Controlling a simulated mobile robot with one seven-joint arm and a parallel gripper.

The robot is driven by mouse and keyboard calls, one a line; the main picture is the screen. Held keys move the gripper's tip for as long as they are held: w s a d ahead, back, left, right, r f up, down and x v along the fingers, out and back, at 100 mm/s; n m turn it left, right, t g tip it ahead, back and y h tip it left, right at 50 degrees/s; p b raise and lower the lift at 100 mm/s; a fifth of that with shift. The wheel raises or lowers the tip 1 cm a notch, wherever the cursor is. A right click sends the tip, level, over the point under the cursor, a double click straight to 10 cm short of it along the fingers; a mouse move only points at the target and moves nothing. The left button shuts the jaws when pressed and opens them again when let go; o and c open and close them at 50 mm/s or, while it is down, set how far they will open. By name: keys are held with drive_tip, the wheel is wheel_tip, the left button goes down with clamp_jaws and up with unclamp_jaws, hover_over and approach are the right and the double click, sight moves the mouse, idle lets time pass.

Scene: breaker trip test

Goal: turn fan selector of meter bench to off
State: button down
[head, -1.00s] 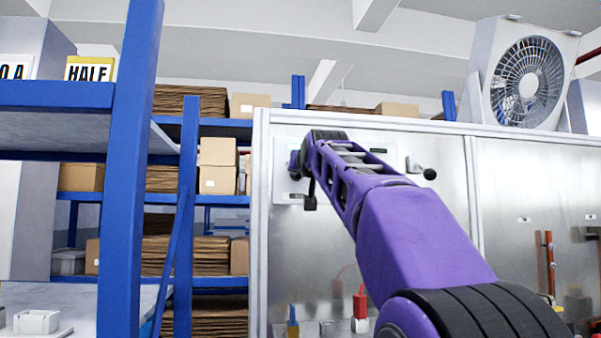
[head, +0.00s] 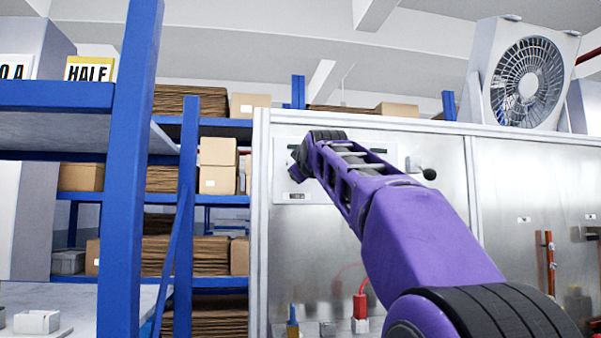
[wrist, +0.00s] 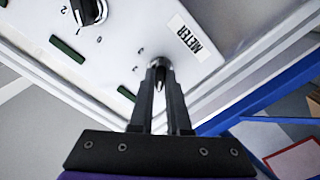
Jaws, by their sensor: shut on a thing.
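The meter bench (head: 262,230) is a tall metal cabinet with a white control panel (head: 290,190) at its upper left. A second, black selector knob (wrist: 88,10) with a white mark shows at the upper left. In the head view my arm hides most of the panel.
A lever with a black ball end (head: 429,174) sticks out right of my forearm. A box fan (head: 528,82) stands on top of the bench. Blue shelving (head: 130,170) with cartons stands close on the left. A red plug and cable (head: 361,305) are below.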

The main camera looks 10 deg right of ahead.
drive_tip(key=shift+n, duration=0.5)
drive_tip(key=shift+r, duration=0.1)
drive_tip(key=c, duration=0.9)
unclamp_jaws()
